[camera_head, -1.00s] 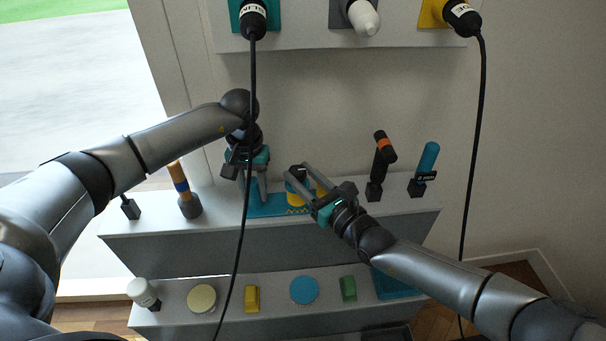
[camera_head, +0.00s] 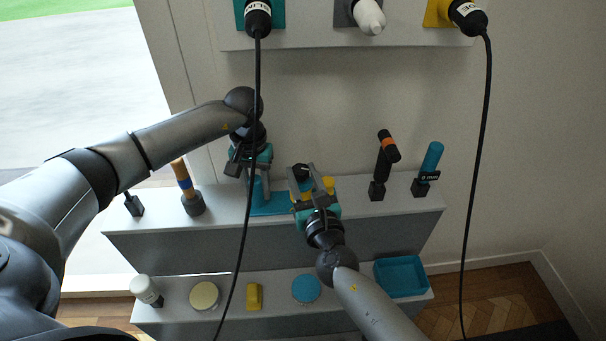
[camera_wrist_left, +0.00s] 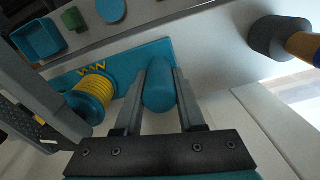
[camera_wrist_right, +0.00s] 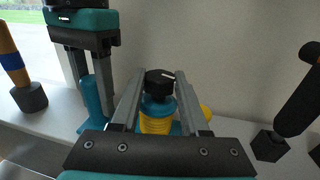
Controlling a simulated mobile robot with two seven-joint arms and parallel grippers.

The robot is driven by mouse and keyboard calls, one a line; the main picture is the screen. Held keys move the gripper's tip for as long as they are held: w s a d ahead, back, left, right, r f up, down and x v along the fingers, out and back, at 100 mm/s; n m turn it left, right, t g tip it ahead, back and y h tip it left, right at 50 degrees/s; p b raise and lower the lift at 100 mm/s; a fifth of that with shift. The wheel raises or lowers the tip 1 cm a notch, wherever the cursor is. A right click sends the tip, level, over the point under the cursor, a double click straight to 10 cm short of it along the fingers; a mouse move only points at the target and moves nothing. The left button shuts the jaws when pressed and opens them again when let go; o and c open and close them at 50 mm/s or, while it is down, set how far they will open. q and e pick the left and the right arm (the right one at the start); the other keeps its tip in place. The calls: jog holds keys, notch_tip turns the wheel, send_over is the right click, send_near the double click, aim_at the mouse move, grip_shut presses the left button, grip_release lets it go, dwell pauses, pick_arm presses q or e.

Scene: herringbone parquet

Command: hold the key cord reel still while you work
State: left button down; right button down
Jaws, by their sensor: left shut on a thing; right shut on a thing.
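The key cord reel, a yellow coil on a teal spool with a black knob on top, sits on a teal base on the upper shelf; its coil shows in the left wrist view (camera_wrist_left: 92,100) and right wrist view (camera_wrist_right: 157,122). My right gripper (camera_head: 302,172) is shut on the black knob (camera_wrist_right: 160,80), coming in from the front. My left gripper (camera_head: 258,196) points down and is shut on a teal upright post (camera_wrist_left: 159,85) on the same base (camera_wrist_left: 150,52). In the head view the right gripper's fingers partly hide the coil.
Tool handles in dark holders flank the reel: orange-banded (camera_head: 386,160), teal (camera_head: 431,158) and blue-banded (camera_head: 184,182). A black cable (camera_head: 250,140) hangs in front of the left gripper. The lower shelf holds a teal tray (camera_head: 401,277), a white bottle (camera_head: 145,290) and discs.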

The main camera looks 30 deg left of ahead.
jog(key=shift+s+a+r, duration=0.1)
jog(key=shift+a+r, duration=0.05)
jog(key=shift+r, duration=0.05)
dwell(0.3)
jog(key=shift+c, duration=1.9)
grip_release()
jog(key=shift+f, duration=0.15)
jog(key=shift+d, duration=0.25)
jog(key=shift+s+d+f, duration=0.15)
jog(key=shift+s+d, duration=0.3)
jog(key=shift+s, duration=0.1)
jog(key=v, duration=1)
jog(key=shift+s, duration=0.15)
